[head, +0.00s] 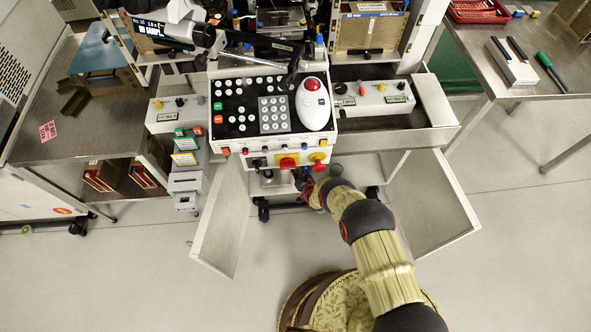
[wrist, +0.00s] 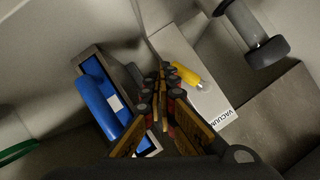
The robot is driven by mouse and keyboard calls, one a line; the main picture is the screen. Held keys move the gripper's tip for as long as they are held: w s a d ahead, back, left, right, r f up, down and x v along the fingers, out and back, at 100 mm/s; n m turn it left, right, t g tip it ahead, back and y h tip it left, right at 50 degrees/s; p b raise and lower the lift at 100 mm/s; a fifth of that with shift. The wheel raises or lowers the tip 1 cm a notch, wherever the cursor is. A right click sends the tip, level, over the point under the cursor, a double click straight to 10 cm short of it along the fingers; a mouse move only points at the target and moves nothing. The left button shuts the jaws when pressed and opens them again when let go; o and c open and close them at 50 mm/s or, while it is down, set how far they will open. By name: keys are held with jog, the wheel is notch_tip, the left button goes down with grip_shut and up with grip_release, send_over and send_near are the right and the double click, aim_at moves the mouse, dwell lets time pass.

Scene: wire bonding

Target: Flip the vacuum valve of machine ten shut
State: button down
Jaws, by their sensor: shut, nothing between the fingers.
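The yellow valve handle (wrist: 187,75) lies along a pale block (wrist: 208,100) marked VACUUM in the wrist view. My gripper (wrist: 163,72) is shut and empty, its fingertips just left of the handle's upper end. I cannot tell whether they touch it. In the head view my arm reaches into the open cabinet under the central machine's control panel (head: 240,115), and my gripper is mostly hidden there. The valve does not show in the head view. No machine number is readable near the valve.
A blue handle or cylinder (wrist: 98,103) sits in a frame left of my fingers. A grey cylinder (wrist: 267,52) projects at upper right, and a green part (wrist: 18,151) shows at lower left. Open cabinet doors (head: 222,225) (head: 435,205) stand on both sides of my arm.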

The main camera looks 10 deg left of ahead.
jog(key=shift+s, duration=0.1)
dwell(0.8)
jog(key=v, duration=1.2)
dwell(0.4)
